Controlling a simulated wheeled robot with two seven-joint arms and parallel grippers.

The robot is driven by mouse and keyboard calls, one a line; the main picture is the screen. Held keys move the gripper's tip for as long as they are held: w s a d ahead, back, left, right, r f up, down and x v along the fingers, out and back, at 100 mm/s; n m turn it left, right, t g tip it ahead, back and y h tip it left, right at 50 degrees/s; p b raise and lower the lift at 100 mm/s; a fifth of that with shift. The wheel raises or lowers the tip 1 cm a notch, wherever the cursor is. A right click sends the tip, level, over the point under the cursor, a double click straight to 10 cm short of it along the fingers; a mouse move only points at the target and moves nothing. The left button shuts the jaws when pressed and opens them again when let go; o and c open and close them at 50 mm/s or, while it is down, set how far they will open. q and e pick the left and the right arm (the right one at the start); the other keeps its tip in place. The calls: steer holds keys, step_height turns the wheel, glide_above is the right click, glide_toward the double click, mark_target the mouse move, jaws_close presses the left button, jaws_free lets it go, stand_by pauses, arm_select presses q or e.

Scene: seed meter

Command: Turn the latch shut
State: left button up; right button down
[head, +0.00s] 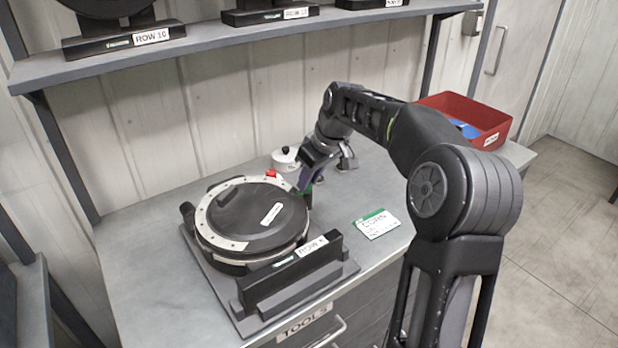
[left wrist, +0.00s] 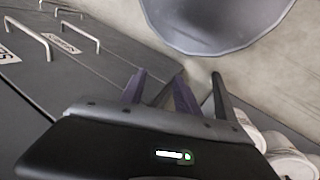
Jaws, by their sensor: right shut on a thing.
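The seed meter (head: 255,218) is a round black housing with a pale rim ring, lying on a dark stand on the bench. A small red part (head: 271,174) shows at its back right rim. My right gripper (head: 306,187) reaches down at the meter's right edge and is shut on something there. The fingers hide what they hold; it appears to be the latch, but its angle cannot be seen. In the left wrist view my left gripper (left wrist: 160,92) has its purple fingers apart with nothing visible between them. It is away from the meter, near grey drawer fronts.
A white lidded pot (head: 286,158) stands behind my right gripper. A card (head: 376,224) lies right of the meter. A red bin (head: 466,118) with blue discs sits at the bench's right end. A shelf (head: 230,42) overhangs the back. The ROW plate (head: 290,274) stands in front.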

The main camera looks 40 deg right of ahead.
stand_by(0.4)
steer(key=c, duration=1.3)
jaws_free()
steer(key=shift+o, duration=0.2)
steer(key=shift+r, duration=0.15)
steer(key=v, duration=0.7)
steer(key=shift+s+r+b, duration=0.2)
steer(key=shift+r+b, duration=0.05)
steer(key=shift+b, duration=0.2)
